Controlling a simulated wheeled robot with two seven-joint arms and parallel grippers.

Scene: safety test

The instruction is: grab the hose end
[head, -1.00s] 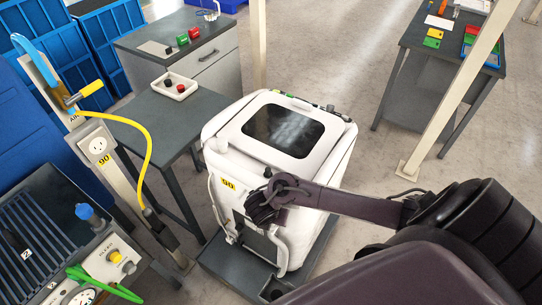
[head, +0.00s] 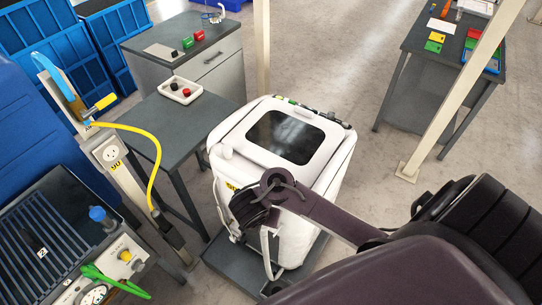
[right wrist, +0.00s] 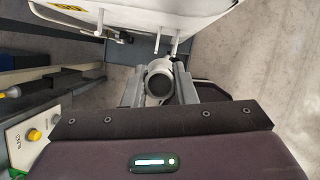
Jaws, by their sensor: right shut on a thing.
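In the right wrist view, the hose end (right wrist: 159,82), a pale grey cuff with a dark round opening, sits between the two grey fingers of my right gripper (right wrist: 160,88). The gripper is shut on it, just in front of the white machine's lower side. In the head view my right arm reaches in from the right, and its dark wrist is in front of the machine's near left corner. The fingers and hose end are hidden there. The white machine (head: 232,147) has a dark top window and stands on a grey base. My left gripper is not in view.
A post with a curved yellow hose (head: 157,150) stands left of the machine. A grey table (head: 195,120) with a small tray is close behind it. A slatted bench (head: 50,235) is at the near left. Open floor (head: 375,160) lies to the right.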

